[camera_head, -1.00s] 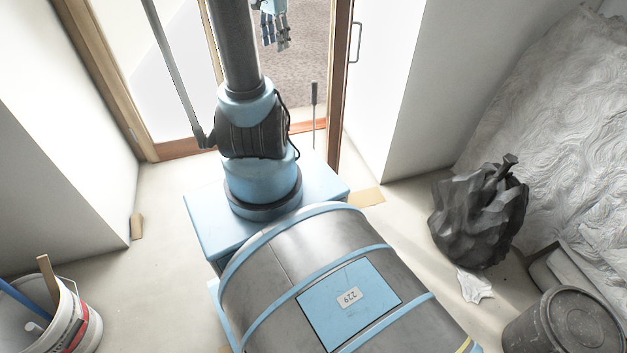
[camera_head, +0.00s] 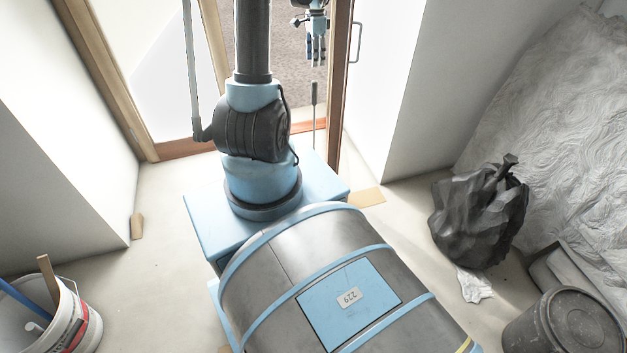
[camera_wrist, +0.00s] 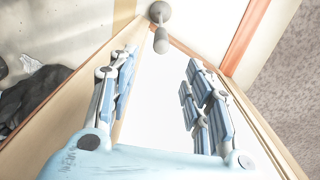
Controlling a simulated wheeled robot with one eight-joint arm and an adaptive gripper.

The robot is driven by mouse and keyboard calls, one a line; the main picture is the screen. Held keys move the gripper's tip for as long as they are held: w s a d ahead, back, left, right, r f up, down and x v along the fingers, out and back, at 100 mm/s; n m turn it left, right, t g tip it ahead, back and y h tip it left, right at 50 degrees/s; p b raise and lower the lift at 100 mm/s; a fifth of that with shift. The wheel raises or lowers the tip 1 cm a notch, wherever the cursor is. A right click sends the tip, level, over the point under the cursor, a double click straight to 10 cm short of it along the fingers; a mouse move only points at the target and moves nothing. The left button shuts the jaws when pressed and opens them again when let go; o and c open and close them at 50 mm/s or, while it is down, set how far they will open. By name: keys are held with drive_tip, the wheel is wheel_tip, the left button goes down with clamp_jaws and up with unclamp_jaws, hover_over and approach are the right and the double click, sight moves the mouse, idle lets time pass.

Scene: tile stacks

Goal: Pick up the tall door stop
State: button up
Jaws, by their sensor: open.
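The tall door stop (camera_head: 314,102) appears to be the thin upright post with a dark grip, standing by the door frame in the head view. My gripper (camera_head: 317,60) hangs just above the post's top in that picture; the gap in depth is hard to judge. In the wrist view my gripper (camera_wrist: 160,62) has its two blue-grey fingers spread wide with nothing between them. A grey piece with a rounded end (camera_wrist: 160,40) shows just beyond the fingertips, near the top middle, and looks like the door stop.
The wooden door frame (camera_head: 338,110) stands close right of the post. A wood wedge (camera_head: 367,197) lies on the floor. A black bag (camera_head: 478,215) and dark bucket (camera_head: 565,325) stand right; a white bucket (camera_head: 75,320) stands left. Floor between is mostly clear.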

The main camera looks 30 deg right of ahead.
sight(315, 80)
wheel_tip(315, 80, down, 13)
drive_tip(key=shift+w+a+r, duration=0.1)
drive_tip(key=shift+w, duration=0.05)
idle(0.7)
drive_tip(key=shift+c, duration=0.6)
clamp_jaws()
